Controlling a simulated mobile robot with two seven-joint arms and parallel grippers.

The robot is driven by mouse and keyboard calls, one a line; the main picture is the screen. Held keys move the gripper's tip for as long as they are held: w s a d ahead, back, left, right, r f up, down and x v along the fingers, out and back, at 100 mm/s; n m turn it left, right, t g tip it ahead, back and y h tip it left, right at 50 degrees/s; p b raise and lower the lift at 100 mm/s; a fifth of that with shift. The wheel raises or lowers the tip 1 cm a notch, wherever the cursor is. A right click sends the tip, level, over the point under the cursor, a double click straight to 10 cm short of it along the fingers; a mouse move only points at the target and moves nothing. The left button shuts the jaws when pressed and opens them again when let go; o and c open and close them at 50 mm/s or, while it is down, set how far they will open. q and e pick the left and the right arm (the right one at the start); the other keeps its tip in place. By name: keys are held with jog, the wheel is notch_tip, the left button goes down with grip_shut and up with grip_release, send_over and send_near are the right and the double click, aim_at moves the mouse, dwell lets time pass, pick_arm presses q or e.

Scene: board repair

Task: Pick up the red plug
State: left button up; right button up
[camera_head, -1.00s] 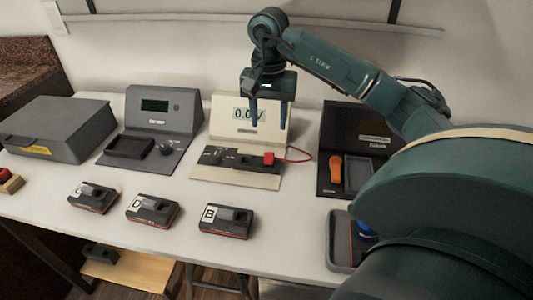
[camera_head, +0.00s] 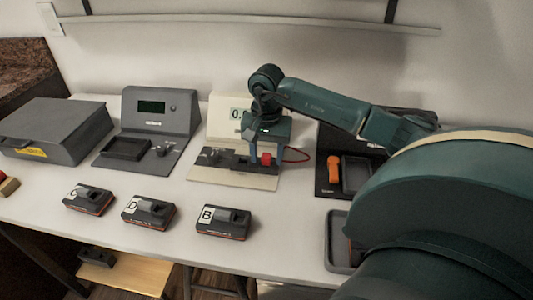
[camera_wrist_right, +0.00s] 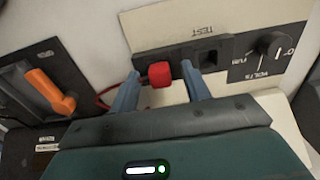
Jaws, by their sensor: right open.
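The red plug (camera_head: 266,159) sits on the dark strip of the cream voltmeter station (camera_head: 230,178), with a red wire running off to its right. In the right wrist view the red plug (camera_wrist_right: 160,74) lies between the two fingertips of my right gripper (camera_wrist_right: 158,82), which is open and pointed down around it. A gap shows on the plug's right side; the left finger is very close to it, and I cannot tell if they touch. My left gripper is not in view.
A grey station (camera_head: 178,138) and a grey case (camera_head: 55,128) stand to the left. Modules C (camera_head: 89,199), D (camera_head: 148,212) and B (camera_head: 223,220) lie in front. A dark station with an orange handle (camera_head: 333,168) and a grey tray (camera_head: 338,243) are to the right.

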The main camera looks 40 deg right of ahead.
aim_at(266, 155)
grip_shut()
dwell(0.3)
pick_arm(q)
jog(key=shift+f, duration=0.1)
pick_arm(e)
jog(key=shift+r, duration=0.1)
notch_tip(266, 155, up, 9)
jog(key=shift+r+p, duration=0.15)
jog(key=shift+p, duration=0.25)
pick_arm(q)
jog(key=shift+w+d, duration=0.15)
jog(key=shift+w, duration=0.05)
pick_arm(e)
jog(key=shift+r, duration=0.3)
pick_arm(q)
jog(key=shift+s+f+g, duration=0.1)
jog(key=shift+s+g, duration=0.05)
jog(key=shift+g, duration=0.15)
